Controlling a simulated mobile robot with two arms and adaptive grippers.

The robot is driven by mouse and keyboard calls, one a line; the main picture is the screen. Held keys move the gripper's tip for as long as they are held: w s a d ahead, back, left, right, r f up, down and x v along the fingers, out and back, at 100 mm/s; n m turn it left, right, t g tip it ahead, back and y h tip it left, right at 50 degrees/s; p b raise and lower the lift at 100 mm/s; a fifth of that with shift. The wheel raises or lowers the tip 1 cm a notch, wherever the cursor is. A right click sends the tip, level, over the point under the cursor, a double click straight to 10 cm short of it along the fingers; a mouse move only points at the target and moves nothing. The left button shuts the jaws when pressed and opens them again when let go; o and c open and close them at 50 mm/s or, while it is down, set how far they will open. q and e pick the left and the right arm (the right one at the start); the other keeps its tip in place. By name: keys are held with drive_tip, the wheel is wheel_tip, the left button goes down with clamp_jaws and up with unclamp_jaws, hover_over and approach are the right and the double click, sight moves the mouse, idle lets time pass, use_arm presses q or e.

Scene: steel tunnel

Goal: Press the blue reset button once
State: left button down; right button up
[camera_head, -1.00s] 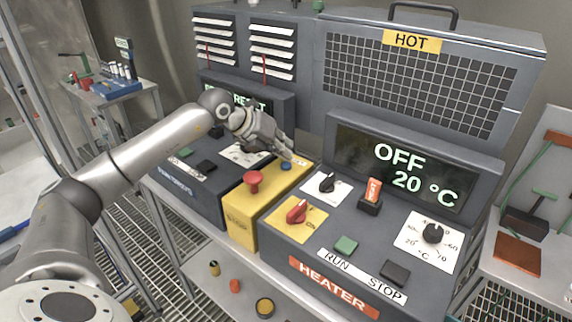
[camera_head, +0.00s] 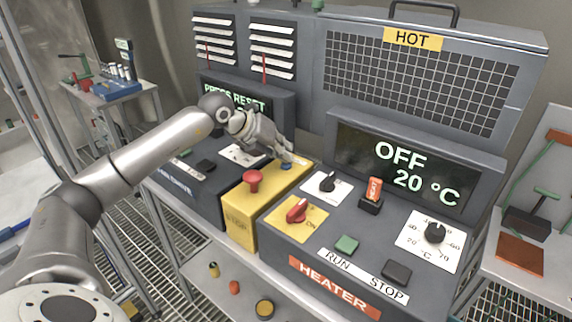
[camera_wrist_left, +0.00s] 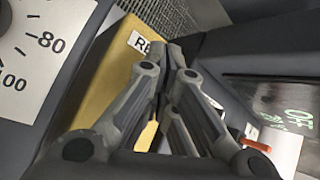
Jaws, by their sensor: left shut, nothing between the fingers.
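The blue reset button (camera_head: 286,166) sits on top of the yellow box (camera_head: 240,214), behind the red mushroom button (camera_head: 253,180). My left gripper (camera_head: 287,157) is shut and empty, with its fingertips right at the blue button, just above or touching it; I cannot tell which. In the left wrist view the shut fingers (camera_wrist_left: 170,50) point at the yellow box (camera_wrist_left: 112,70), beside a white label reading "RE" (camera_wrist_left: 140,42), and the button is hidden there. The left display (camera_head: 240,98) reads "PRESS RESET", partly covered by my arm. My right gripper is not in view.
Right of the yellow box stands the heater panel, with a red switch (camera_head: 297,211), a black knob (camera_head: 327,182), a green button (camera_head: 346,244) and a display (camera_head: 402,168) reading "OFF 20 °C". A dial (camera_wrist_left: 20,45) shows in the wrist view.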

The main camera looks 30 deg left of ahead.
use_arm(q)
drive_tip(key=shift+f, duration=0.3)
drive_tip(key=shift+r, duration=0.1)
idle(0.3)
drive_tip(key=shift+r+p, duration=0.45)
drive_tip(key=shift+r, duration=0.35)
drive_tip(key=shift+r+p, duration=1.75)
drive_tip(key=shift+r, duration=0.8)
